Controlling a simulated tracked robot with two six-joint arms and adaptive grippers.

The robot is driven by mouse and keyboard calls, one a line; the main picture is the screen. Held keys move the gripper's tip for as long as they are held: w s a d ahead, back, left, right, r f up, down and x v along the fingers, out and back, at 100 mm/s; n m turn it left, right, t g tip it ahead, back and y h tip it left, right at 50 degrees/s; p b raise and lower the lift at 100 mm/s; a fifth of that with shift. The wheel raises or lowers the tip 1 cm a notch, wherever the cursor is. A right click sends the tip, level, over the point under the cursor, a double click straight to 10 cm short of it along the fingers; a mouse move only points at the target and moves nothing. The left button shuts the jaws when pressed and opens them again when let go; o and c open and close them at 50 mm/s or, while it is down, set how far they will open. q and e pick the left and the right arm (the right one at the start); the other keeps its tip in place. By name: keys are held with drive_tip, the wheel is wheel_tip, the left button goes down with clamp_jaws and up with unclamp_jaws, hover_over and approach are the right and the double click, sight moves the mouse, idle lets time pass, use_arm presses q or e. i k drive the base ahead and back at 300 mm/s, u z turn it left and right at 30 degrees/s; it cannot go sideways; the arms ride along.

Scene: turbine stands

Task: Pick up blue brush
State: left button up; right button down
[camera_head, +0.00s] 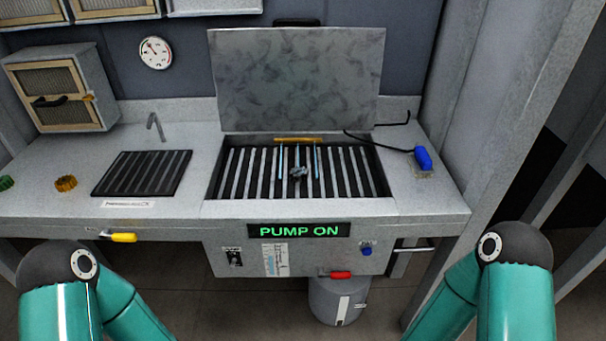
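A blue brush (423,159) with a dark cord-like line running from it lies on the right part of the grey counter, beside the open basin. My two teal arms come in at the bottom left and bottom right corners. Neither gripper shows in the head view, so both hands are out of sight. Nothing is seen touching the brush.
The basin (213,192) has a raised lid (297,80) and a slatted grate with a small grey part on it. A "PUMP ON" sign (299,231), red handle (341,275) and yellow handle (123,237) are in front. A dark drain rack (143,173) lies left. A wall panel stands right.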

sight(420, 164)
drive_tip(key=z, duration=0.65)
drive_tip(key=i, duration=0.15)
drive_tip(key=u, duration=2.5)
drive_tip(key=k, duration=0.95)
drive_tip(key=z, duration=1.4)
drive_tip(key=i, duration=1.1)
